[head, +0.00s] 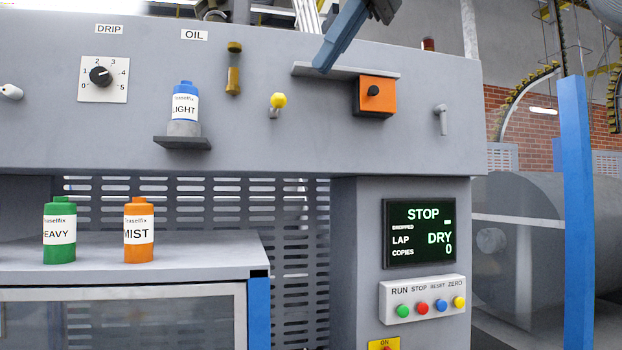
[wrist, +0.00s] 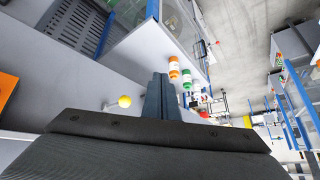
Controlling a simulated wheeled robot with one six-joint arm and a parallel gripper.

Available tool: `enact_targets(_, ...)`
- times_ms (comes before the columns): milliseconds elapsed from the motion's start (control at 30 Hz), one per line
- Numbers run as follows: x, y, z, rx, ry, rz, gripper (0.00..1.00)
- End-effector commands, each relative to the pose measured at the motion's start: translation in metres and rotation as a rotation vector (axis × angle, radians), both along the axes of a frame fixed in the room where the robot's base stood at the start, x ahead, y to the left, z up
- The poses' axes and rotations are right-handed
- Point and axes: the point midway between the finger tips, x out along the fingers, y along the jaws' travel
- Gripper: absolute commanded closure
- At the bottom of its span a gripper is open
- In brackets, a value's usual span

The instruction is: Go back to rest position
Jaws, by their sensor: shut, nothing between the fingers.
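My gripper (wrist: 159,78) is shut and empty, its two dark fingers together in the middle of the wrist view. In the head view, my gripper (head: 325,64) comes in from the top as blue-grey fingers pointing down and left, in front of the small grey ledge above the orange box. A yellow knob (wrist: 124,101) shows left of the fingers in the wrist view, apart from them. It also shows in the head view (head: 279,100), below and left of the fingers.
The light oil bottle (head: 185,104) stands on a small shelf. The heavy (head: 59,232) and mist (head: 138,231) bottles stand on the grey counter (head: 220,262). The orange box (head: 375,97) sticks out of the panel. A screen (head: 419,234) reads STOP and DRY, above a row of buttons (head: 431,301).

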Motion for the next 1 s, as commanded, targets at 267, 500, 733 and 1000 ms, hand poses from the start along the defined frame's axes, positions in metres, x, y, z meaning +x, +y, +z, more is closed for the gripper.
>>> enact_targets(267,0.060,-0.009,-0.076,0.010,0.095,-0.165,1.00)
enact_targets(500,0.123,-0.032,-0.208,-0.011,0.210,-0.401,1.00)
enact_targets(733,0.148,-0.066,-0.362,-0.072,0.301,-0.620,1.00)
enact_targets(1000,0.120,-0.110,-0.541,-0.175,0.370,-0.818,1.00)
